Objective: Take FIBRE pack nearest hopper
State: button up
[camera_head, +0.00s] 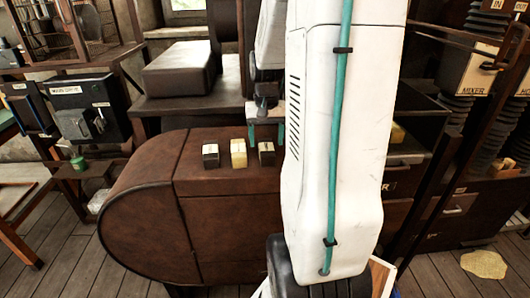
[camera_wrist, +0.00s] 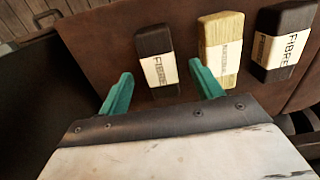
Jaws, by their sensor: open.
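Three packs lie in a row on the brown surface: a dark pack (camera_head: 210,155), a yellowish pack (camera_head: 238,153) and another dark pack (camera_head: 266,153). In the wrist view, the left dark pack (camera_wrist: 152,42) and the right dark pack (camera_wrist: 284,48) have white bands reading FIBRE. The yellowish pack (camera_wrist: 222,38) lies between them, its band too blurred to read. My gripper (camera_head: 266,132) is open with teal fingers, just behind the right-hand pack in the head view. In the wrist view, the left dark pack shows between and beyond my fingertips (camera_wrist: 161,70), not gripped. I cannot identify the hopper.
The brown rounded housing (camera_head: 150,215) has bare surface around the packs. A dark block-shaped unit (camera_head: 180,70) stands behind it. A box labelled MIXER (camera_head: 475,72) and dark ribbed columns are at right. A control box (camera_head: 85,105) stands at left. My white arm hides the centre.

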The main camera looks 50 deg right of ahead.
aim_at(267, 148)
notch_tip(267, 148, down, 4)
jog(key=shift+s+a+f, duration=0.1)
jog(key=shift+s, duration=0.05)
jog(key=c, duration=1.1)
